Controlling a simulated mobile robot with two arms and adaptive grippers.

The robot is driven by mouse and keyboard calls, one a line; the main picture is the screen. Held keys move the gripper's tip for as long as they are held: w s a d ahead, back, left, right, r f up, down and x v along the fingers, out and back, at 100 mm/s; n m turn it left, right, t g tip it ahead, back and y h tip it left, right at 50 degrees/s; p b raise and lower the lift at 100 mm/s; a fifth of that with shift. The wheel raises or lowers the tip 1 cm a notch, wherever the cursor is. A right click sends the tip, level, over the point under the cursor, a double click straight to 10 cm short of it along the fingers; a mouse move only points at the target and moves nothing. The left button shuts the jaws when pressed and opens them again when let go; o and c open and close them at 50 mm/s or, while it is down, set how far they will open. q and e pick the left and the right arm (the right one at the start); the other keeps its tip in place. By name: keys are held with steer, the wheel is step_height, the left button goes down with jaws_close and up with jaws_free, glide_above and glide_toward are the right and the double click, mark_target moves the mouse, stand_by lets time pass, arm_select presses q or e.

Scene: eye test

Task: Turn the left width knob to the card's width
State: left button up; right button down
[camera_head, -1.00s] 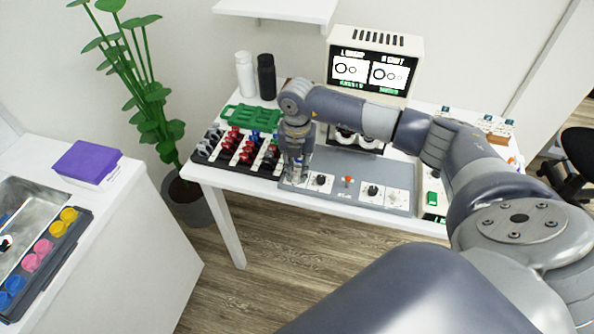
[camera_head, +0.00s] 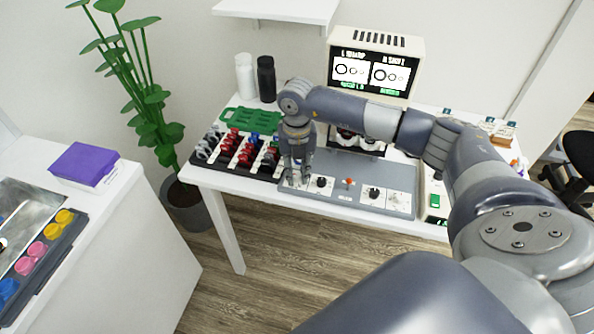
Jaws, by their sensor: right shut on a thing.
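The grey control panel (camera_head: 345,170) lies on the white table, with black knobs on white plates. My right gripper (camera_head: 297,178) points down at the panel's left end and is shut on the left width knob, which its fingers hide. Another black knob (camera_head: 321,182) shows just right of the fingers, and a further knob (camera_head: 373,192) sits farther right. The display (camera_head: 373,72) above shows two white fields with dark rings and small green text, too small to read surely. I cannot make out which card is meant. My left gripper is not in view.
A red-topped control (camera_head: 348,182) sits mid-panel. A black rack (camera_head: 266,173) of lenses stands close left of my right gripper, with a green tray (camera_head: 251,117) behind. A white bottle (camera_head: 245,75) and a black bottle (camera_head: 267,78) stand at the back. Small cards (camera_head: 488,124) stand right.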

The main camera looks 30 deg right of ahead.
steer(key=c, duration=1.4)
jaws_free()
